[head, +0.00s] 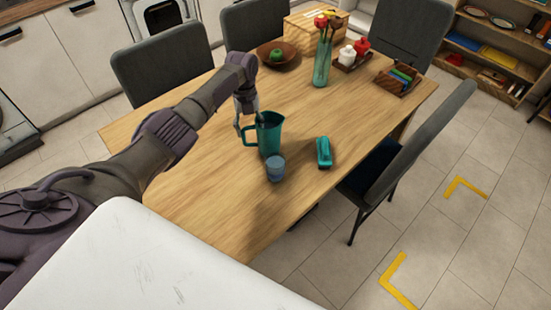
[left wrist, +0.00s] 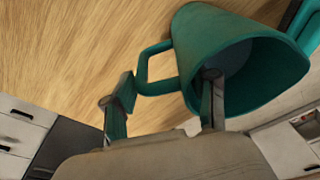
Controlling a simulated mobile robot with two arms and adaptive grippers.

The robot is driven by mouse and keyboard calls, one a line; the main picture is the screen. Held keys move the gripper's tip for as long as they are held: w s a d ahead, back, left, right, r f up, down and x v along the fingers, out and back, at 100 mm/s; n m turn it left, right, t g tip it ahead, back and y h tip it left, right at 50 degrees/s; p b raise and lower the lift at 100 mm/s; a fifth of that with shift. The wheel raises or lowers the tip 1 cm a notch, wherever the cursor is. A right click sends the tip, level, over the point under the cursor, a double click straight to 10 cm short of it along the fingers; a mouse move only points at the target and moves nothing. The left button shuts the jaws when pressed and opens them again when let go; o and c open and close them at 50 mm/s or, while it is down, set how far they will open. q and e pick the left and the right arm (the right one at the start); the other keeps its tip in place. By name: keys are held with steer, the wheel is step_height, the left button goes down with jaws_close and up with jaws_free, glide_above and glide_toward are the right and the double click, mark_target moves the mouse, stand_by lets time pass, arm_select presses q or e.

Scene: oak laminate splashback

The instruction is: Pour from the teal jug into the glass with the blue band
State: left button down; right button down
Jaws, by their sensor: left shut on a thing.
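The teal jug (head: 270,138) is upright over the wooden table in the head view, its handle to the left. I cannot tell whether its base touches the table. The glass with the blue band (head: 275,170) stands just in front of the jug, close to it. My left gripper (head: 249,116) is shut on the jug from the handle side. In the left wrist view the jug (left wrist: 255,85) shows its open mouth; one finger of the gripper (left wrist: 163,92) is inside the mouth, the other outside beyond the handle. The glass is not visible there. My right gripper is not in view.
A teal object (head: 324,153) lies right of the glass. Farther back are a bowl with green fruit (head: 276,56), a flower vase (head: 322,65), a tray with jars (head: 352,56) and a wooden box (head: 398,80). Chairs surround the table (head: 205,205); its front left is clear.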

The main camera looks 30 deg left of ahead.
arm_select(q)
steer(key=shift+r+p, duration=0.25)
steer(key=shift+p, duration=0.3)
steer(key=s+d+r+t+y+p, duration=0.3)
steer(key=s+t+y+p, duration=0.1)
steer(key=p, duration=0.8)
steer(key=shift+d+r+t, duration=0.2)
steer(key=shift+r+t, duration=0.05)
steer(key=shift+t, duration=0.35)
steer(key=shift+w, duration=0.1)
steer(key=shift+s+d+r+t+y, duration=0.25)
steer(key=shift+s+t+y, duration=0.15)
steer(key=shift+w+f, duration=0.1)
steer(key=shift+f, duration=0.05)
